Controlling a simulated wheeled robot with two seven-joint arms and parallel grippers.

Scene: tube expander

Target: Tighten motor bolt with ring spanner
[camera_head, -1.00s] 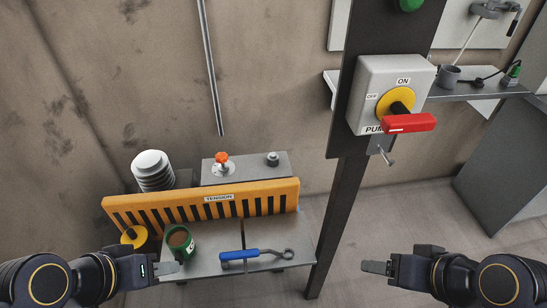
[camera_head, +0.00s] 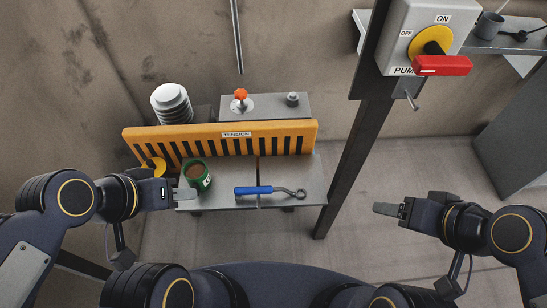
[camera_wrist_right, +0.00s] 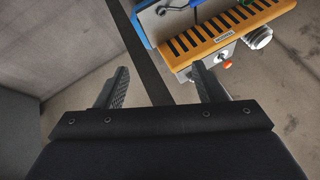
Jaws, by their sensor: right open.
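The ring spanner (camera_head: 265,191), with a blue handle and grey ring end, lies on the grey shelf (camera_head: 225,202) in the head view. Behind the orange slatted guard marked TENSION (camera_head: 220,132), a grey box (camera_head: 268,103) carries an orange-topped fitting (camera_head: 240,95) and a grey bolt-like stud (camera_head: 292,98). I cannot tell which is the motor bolt. My left gripper (camera_head: 190,194) is beside the green mug at the shelf's left end, left of the spanner; its opening is seen edge-on. My right gripper (camera_head: 386,209) is open and empty, right of the shelf; the right wrist view shows its spread fingers (camera_wrist_right: 160,70).
A green mug (camera_head: 197,177) stands on the shelf left of the spanner. A white ribbed cylinder (camera_head: 171,103) stands behind the guard. A dark post (camera_head: 352,165) carrying the red-handled pump switch (camera_head: 441,66) rises between shelf and right gripper. Floor around the right gripper is clear.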

